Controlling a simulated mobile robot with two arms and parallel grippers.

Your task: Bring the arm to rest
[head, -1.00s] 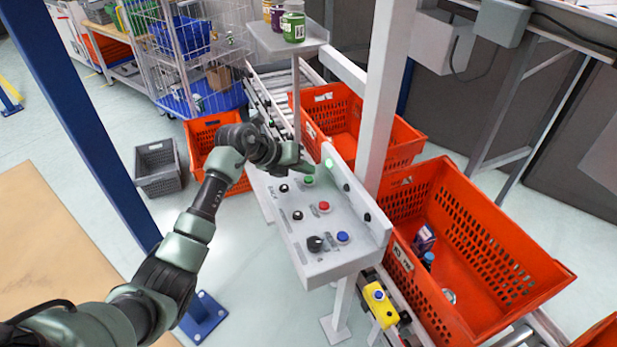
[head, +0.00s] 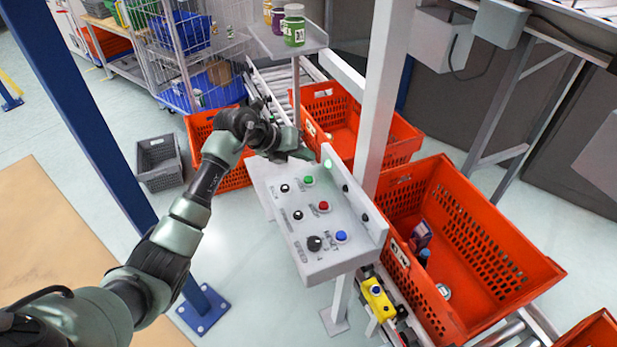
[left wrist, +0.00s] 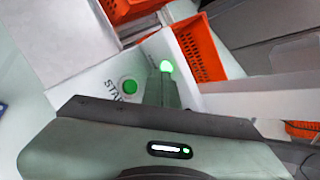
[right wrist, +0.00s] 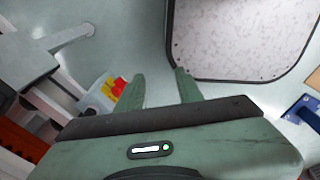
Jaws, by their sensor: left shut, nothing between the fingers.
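My left arm reaches in from the left in the head view. Its gripper (head: 302,154) is above the far end of the grey control panel (head: 318,250), apart from the green button (head: 308,180). In the left wrist view the left gripper (left wrist: 167,72) has its fingers together and empty. The green start button (left wrist: 130,87) shows to the left of the fingers, and a lit green lamp (left wrist: 167,66) shows at their tips. My right gripper (right wrist: 162,80) shows only in the right wrist view, with its fingers apart and nothing between them.
A white post (head: 378,110) rises behind the panel. An orange tote (head: 500,230) with a few items stands right, and another (head: 400,140) stands behind. Jars (head: 293,25) stand on a small shelf. A blue post (head: 95,140) is left of the arm. A grey crate (head: 158,165) is on the floor.

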